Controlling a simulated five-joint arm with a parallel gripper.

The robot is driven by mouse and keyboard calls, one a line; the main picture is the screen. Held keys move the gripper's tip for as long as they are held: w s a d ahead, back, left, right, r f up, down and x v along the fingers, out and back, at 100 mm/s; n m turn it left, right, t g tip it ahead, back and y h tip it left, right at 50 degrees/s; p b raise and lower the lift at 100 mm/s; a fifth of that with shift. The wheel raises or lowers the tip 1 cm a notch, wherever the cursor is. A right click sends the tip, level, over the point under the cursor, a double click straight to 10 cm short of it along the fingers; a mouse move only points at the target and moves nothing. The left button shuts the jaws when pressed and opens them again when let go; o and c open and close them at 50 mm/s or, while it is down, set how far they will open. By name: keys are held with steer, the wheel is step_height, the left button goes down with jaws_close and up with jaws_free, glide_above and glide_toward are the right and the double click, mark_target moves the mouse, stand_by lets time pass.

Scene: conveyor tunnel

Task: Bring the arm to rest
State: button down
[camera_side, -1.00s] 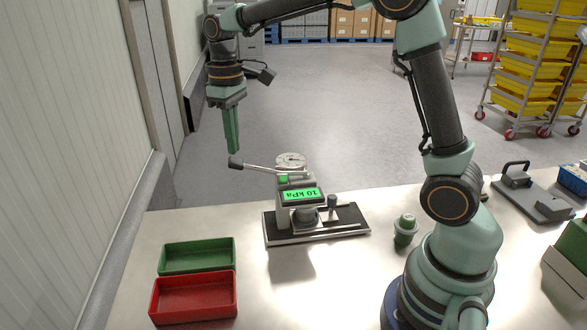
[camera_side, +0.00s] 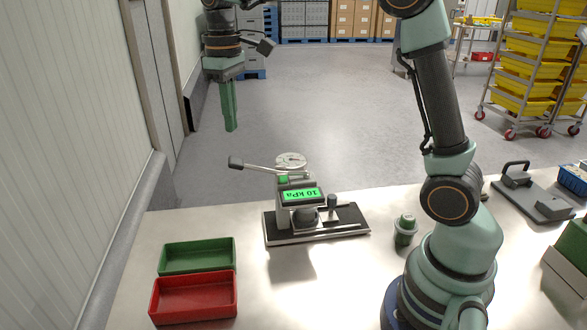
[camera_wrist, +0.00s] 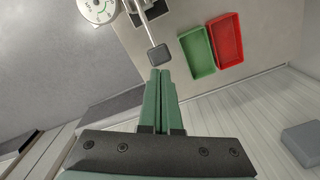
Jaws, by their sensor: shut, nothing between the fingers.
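My gripper (camera_side: 231,127) hangs in the air above and to the left of the pressure tester, with its green fingers pointing down. The fingers are shut together with nothing between them, as the wrist view (camera_wrist: 160,73) also shows. The tester (camera_side: 305,212) stands on a dark base plate on the steel table, with a round dial, a green display reading 10 kPa upside down, and a lever (camera_side: 250,166) reaching out to the left. The fingertips are apart from the lever's end, which lies below them in the side view.
A green tray (camera_side: 197,256) and a red tray (camera_side: 193,297) sit empty at the table's left front. A small green-and-grey part (camera_side: 405,230) stands right of the tester. A grey plate with a handle (camera_side: 530,195) lies further right. A wall (camera_side: 70,130) runs along the left.

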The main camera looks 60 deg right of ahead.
steer(key=s+f+m+t, duration=0.1)
steer(key=s+t, duration=0.1)
steer(key=s, duration=0.6)
steer(key=s+d+f+m+t, duration=0.1)
steer(key=s+m+t, duration=0.1)
steer(key=s, duration=0.6)
steer(key=shift+d+f+t, duration=0.25)
steer(key=shift+f+t, duration=0.15)
steer(key=shift+t, duration=0.4)
